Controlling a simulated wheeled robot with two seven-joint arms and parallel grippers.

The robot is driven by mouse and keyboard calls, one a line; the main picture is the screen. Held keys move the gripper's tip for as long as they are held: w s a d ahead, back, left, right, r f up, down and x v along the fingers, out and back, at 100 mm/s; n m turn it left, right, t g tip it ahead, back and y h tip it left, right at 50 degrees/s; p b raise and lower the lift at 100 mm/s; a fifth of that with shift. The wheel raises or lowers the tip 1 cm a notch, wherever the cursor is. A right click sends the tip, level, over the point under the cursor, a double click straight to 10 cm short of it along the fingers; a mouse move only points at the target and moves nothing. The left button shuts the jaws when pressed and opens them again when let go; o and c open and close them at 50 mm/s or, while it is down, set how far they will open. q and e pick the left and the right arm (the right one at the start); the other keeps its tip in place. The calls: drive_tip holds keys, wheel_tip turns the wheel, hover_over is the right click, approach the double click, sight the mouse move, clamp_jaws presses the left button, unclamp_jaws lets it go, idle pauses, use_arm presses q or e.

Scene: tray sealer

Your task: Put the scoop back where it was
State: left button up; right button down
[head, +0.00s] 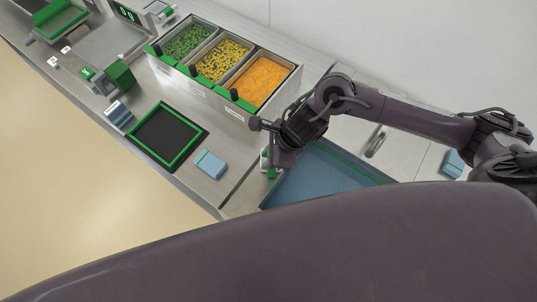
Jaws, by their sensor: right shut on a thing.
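My right gripper (270,160) reaches in from the right and points down over the left end of a blue tray. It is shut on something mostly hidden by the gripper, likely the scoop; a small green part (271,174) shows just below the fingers. The scoop's bowl and handle cannot be made out. Three food bins stand behind: green pieces (188,41), yellow pieces (222,60) and orange shreds (262,79). Green holders with black knobs (234,95) sit along their front edge. My left gripper is not in view.
The blue tray (285,187) lies below my right arm, partly hidden by my body. A green-framed black pad (193,148) and a light-blue pack (210,164) lie on the steel counter (232,135). The counter's front edge runs diagonally.

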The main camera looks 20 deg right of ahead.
drive_tip(key=shift+f, duration=0.1)
idle(0.3)
drive_tip(key=shift+b, duration=0.45)
drive_tip(key=c, duration=1.2)
unclamp_jaws()
drive_tip(key=shift+c, duration=0.3)
drive_tip(key=shift+c, duration=1.1)
drive_tip(key=shift+r+p, duration=2.15)
drive_tip(key=shift+r, duration=1.3)
